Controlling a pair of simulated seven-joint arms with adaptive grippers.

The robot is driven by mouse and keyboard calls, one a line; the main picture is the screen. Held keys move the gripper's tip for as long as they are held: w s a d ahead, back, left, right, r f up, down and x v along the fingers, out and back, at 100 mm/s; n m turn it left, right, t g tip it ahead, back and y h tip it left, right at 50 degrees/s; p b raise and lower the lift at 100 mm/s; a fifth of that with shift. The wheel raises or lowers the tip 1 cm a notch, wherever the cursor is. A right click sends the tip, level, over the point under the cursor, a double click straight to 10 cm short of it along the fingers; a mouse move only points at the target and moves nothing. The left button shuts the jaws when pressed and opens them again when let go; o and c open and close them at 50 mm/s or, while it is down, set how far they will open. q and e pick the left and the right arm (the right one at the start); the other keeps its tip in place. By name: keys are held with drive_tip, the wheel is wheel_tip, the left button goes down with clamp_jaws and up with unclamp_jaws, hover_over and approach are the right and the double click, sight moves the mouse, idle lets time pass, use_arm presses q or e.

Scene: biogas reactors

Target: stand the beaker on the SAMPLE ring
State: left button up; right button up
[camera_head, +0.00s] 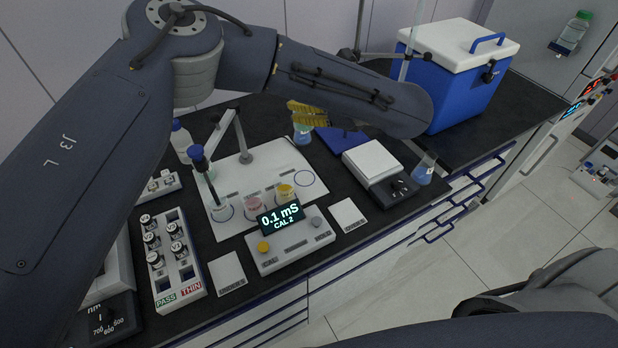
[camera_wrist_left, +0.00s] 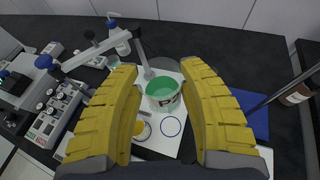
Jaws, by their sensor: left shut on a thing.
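The beaker (camera_head: 302,134), clear with green liquid, is in my left gripper (camera_head: 307,113), whose yellow fingers close around its upper part. In the left wrist view the beaker (camera_wrist_left: 163,97) sits between the two yellow fingers (camera_wrist_left: 160,70), with dark lettering on its side. It looks upright. An empty blue ring (camera_head: 304,178) lies on the right end of the white mat (camera_head: 270,160); it also shows in the wrist view (camera_wrist_left: 171,126), just below the beaker. Its label is not readable. In the head view the beaker is behind the ring. My right gripper is not visible.
Several small cups stand along the mat's front, including a yellow one (camera_head: 285,192) and a pink one (camera_head: 254,204). A probe stand (camera_head: 245,155) rises behind them. The meter (camera_head: 290,240) is in front. A balance (camera_head: 372,162) and flask (camera_head: 424,170) stand to the right.

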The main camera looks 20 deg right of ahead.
use_arm(q)
drive_tip(key=shift+w+r, duration=0.1)
drive_tip(key=shift+f, duration=0.25)
wheel_tip(320, 180, down, 19)
drive_tip(key=shift+f, duration=0.2)
idle(0.4)
drive_tip(key=o, duration=1.2)
drive_tip(key=shift+f, duration=0.1)
drive_tip(key=shift+r, duration=0.2)
